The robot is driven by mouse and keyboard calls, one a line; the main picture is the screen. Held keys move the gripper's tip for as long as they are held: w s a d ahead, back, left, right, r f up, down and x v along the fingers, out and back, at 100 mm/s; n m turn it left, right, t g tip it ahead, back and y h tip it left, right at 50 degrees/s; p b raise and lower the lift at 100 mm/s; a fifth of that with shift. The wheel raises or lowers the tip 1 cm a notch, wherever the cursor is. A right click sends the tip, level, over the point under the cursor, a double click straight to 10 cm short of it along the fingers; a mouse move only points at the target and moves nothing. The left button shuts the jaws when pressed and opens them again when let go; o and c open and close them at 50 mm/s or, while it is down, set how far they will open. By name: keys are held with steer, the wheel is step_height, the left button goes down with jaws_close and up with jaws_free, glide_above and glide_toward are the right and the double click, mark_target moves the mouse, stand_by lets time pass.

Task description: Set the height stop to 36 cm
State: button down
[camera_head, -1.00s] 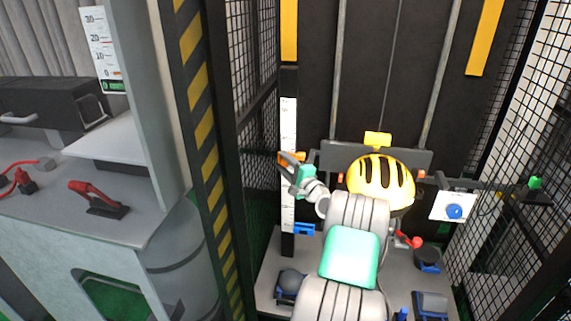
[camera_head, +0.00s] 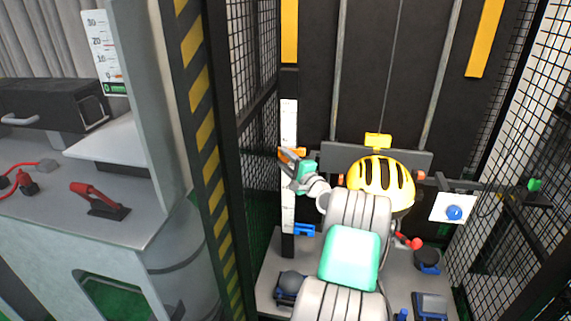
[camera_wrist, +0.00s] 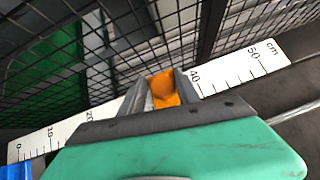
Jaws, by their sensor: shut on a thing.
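The height stop is an orange slider (camera_head: 291,153) on a white upright scale (camera_head: 288,215) at the left of the tower. My gripper (camera_head: 288,158) is shut on it, with one jaw on each side. In the wrist view the orange slider (camera_wrist: 164,90) sits between the two jaws (camera_wrist: 160,92). The scale (camera_wrist: 245,76) there runs from 0 to past 50 cm. The slider stands a little below the 40 mark, and the jaws and gripper body hide the scale around 30, so the exact reading cannot be told.
A blue clip (camera_head: 304,230) is low on the scale post. A black mesh fence (camera_head: 252,90) stands close to the left. A red lever (camera_head: 98,198) is on the left bench.

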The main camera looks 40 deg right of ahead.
step_height(320, 180, up, 4)
steer(key=shift+r+p, duration=0.15)
steer(key=shift+p, duration=0.15)
steer(key=c, duration=1.1)
jaws_free()
steer(key=shift+d, duration=0.1)
steer(key=s, duration=0.2)
steer(key=s+b, duration=0.1)
steer(key=s, duration=0.2)
steer(key=s+a+f+b, duration=0.1)
steer(key=s, duration=0.1)
steer(key=shift+s+a, duration=0.1)
steer(key=shift+s, duration=0.3)
steer(key=shift+r, duration=0.1)
